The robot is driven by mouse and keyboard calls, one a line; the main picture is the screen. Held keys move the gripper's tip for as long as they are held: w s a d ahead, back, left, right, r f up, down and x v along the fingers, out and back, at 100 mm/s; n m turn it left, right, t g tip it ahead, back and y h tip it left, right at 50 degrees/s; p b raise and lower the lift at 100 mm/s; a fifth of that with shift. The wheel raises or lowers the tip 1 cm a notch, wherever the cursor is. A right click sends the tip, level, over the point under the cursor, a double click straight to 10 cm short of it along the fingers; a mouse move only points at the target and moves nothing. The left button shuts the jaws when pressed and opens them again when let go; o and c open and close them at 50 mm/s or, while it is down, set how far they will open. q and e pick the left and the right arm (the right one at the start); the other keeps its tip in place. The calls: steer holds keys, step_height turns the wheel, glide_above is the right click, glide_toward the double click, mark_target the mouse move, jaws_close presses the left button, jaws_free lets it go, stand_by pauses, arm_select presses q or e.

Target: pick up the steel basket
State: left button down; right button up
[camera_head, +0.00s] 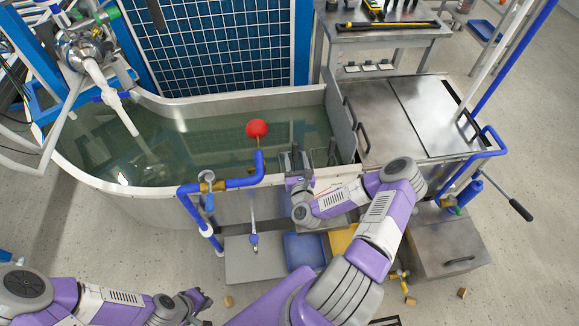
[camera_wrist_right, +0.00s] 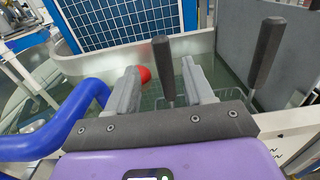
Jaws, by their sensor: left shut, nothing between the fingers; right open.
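The steel basket (camera_wrist_right: 230,86) is a wire basket down in the water at the right end of the tank, partly hidden by my right gripper. Two dark upright handles rise above it; one handle (camera_wrist_right: 163,68) stands between the fingers of my right gripper (camera_wrist_right: 160,80), the other (camera_wrist_right: 265,52) is to the right. In the head view the right gripper (camera_head: 297,160) is over the tank's near rim, open around the near handle, with no clear sign of contact. My left gripper (camera_head: 198,300) is shut and empty, low at the bottom left, far from the basket.
The tank (camera_head: 130,192) has a pale rim and a red float (camera_head: 257,128). A blue pipe (camera_head: 240,182) crosses its front wall, left of my right gripper. A steel bench (camera_head: 430,110) adjoins on the right. Blue and yellow bins (camera_head: 305,250) sit below.

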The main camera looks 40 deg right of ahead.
mark_target(295, 150)
steer(key=b+x, duration=0.1)
steer(key=x, duration=0.5)
steer(key=shift+d+r, duration=0.15)
steer(key=shift+d, duration=0.05)
steer(key=shift+c, duration=0.3)
jaws_close()
